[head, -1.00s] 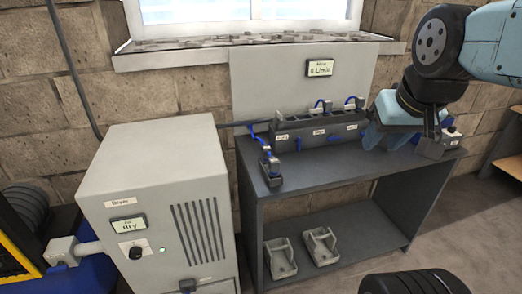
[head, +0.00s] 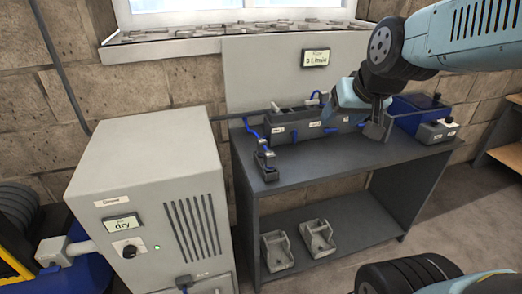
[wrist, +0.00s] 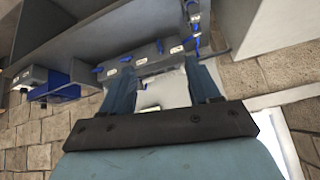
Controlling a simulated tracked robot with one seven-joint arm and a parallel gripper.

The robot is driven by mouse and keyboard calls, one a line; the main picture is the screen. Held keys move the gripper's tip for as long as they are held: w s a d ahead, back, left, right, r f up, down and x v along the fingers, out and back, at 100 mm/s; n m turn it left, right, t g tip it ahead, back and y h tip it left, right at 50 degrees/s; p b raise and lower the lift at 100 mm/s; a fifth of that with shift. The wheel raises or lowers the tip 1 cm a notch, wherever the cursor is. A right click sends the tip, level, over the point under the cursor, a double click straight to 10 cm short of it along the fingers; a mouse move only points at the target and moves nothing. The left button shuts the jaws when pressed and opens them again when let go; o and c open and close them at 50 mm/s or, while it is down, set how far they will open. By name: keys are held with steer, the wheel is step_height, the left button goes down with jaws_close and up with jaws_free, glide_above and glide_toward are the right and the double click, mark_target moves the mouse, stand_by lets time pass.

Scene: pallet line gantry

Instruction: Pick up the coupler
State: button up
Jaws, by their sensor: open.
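The hose runs back toward the dark grey manifold (head: 300,128) with blue fittings. My gripper (head: 335,104) is over the back of the bench by the manifold, right of the fitting and apart from it. The wrist view shows its fingers (wrist: 163,76) spread and nothing held; the head view partly hides them.
A grey dryer cabinet (head: 150,190) stands left of the bench. A blue bin (head: 418,108) and a small grey box with a knob (head: 437,132) are at the bench's right end. A grey panel with display (head: 260,75) stands behind. Two grey holders (head: 277,250) lie on the lower shelf.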

steer(key=w+a+f+t+y, duration=0.1)
steer(key=w+a+f+t, duration=0.1)
steer(key=w+a+f, duration=0.9)
steer(key=t+h, duration=0.1)
steer(key=t, duration=0.2)
glide_toward(262, 142)
steer(key=x, duration=0.7)
steer(key=shift+w+d+f, duration=0.1)
steer(key=shift+w+d, duration=0.15)
steer(key=shift+d, duration=0.1)
steer(key=x, duration=0.4)
steer(key=shift+s+a, duration=0.1)
steer(key=shift+a, duration=0.2)
steer(key=shift+w+f, duration=0.35)
steer(key=shift+w, duration=0.25)
jaws_close()
steer(key=shift+r, duration=0.1)
